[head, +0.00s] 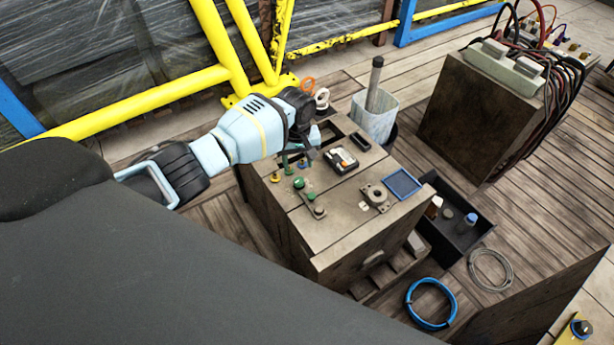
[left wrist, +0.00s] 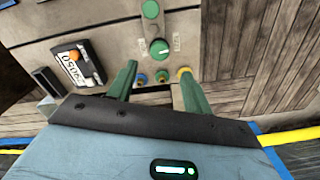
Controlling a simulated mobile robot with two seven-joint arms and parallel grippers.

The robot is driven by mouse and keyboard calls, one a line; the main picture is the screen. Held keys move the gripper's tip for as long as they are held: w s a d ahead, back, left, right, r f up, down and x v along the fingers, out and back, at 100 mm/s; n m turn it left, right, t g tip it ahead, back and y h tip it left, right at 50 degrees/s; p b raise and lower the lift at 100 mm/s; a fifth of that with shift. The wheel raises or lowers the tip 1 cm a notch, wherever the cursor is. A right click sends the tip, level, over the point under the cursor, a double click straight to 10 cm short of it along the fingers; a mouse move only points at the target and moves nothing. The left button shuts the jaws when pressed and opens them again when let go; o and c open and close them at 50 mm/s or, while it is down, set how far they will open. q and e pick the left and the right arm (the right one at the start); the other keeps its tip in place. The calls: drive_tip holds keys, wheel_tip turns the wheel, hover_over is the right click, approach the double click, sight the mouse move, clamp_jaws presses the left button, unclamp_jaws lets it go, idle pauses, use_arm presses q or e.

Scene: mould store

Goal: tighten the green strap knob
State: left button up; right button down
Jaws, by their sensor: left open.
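Two green knobs sit on top of the wooden crate in the head view. The nearer-to-gripper green knob (head: 299,183) shows in the left wrist view with a white pointer mark and small labels beside it (left wrist: 159,47). The other green knob (head: 311,196) sits at one end of a short grey strap (head: 316,206); in the left wrist view a green knob (left wrist: 151,9) is at the top edge. My left gripper (head: 294,160) is open and empty, above the row of small coloured studs, short of both knobs. My right gripper is not in view.
A meter with a display (head: 341,160), a round flanged part (head: 376,196) and a blue-framed pad (head: 403,182) share the crate top. Yellow rails (head: 140,100) stand behind my left arm.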

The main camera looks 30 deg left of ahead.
sight(299, 181)
use_arm(q)
wheel_tip(299, 181, down, 7)
drive_tip(key=shift+r+b, duration=0.1)
drive_tip(key=shift+b, duration=0.85)
drive_tip(key=shift+f, duration=0.5)
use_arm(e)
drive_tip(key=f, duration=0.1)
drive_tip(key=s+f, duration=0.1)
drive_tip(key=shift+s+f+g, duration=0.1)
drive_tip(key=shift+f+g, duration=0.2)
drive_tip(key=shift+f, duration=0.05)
use_arm(q)
drive_tip(key=shift+c, duration=0.4)
drive_tip(key=c, duration=0.9)
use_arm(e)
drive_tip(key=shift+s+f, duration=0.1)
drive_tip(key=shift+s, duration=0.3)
